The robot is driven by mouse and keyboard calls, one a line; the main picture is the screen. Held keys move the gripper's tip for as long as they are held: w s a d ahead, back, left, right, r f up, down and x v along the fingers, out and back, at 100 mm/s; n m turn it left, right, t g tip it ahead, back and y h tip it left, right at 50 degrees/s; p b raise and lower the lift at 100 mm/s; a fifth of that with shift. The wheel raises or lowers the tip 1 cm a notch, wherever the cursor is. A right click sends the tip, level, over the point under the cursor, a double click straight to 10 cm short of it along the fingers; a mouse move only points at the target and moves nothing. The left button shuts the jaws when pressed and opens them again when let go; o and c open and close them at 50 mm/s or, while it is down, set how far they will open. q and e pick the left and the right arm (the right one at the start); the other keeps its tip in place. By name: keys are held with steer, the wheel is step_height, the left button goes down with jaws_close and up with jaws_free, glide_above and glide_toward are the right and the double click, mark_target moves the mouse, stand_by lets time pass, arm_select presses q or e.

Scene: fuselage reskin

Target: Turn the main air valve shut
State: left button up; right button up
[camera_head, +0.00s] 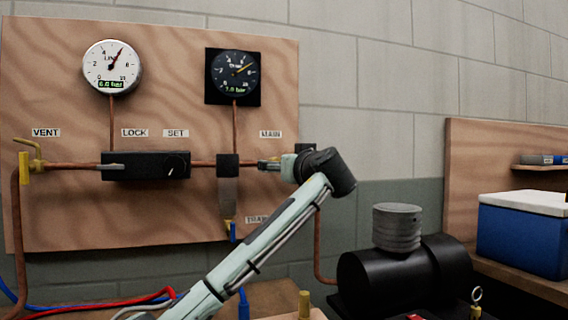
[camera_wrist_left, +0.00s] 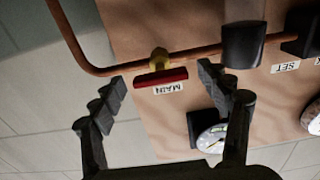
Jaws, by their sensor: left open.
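The main air valve shows in the left wrist view, with a brass body (camera_wrist_left: 159,57) on the copper pipe and a red handle (camera_wrist_left: 161,77) lying roughly parallel to the pipe. The MAIN label (camera_wrist_left: 169,88) is beside the handle, upside down. My left gripper (camera_wrist_left: 160,81) is open, its two fingers on either side of the handle in the picture, with no visible contact. In the head view my left gripper (camera_head: 268,164) is at the right end of the board's pipe, below the MAIN label (camera_head: 270,134), and the valve is hidden there. My right gripper is not in view.
The wooden board (camera_head: 60,80) carries a white gauge (camera_head: 112,67), a dark gauge (camera_head: 233,76) and a black regulator box (camera_head: 146,166). A yellow vent valve (camera_head: 25,166) is at left. A black tank (camera_head: 385,275) and a blue cooler (camera_head: 522,238) stand at right.

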arm_select(q)
steer(key=shift+c, duration=0.4)
steer(key=c, duration=1.1)
steer(key=shift+m, duration=9)
steer(key=o, duration=1.2)
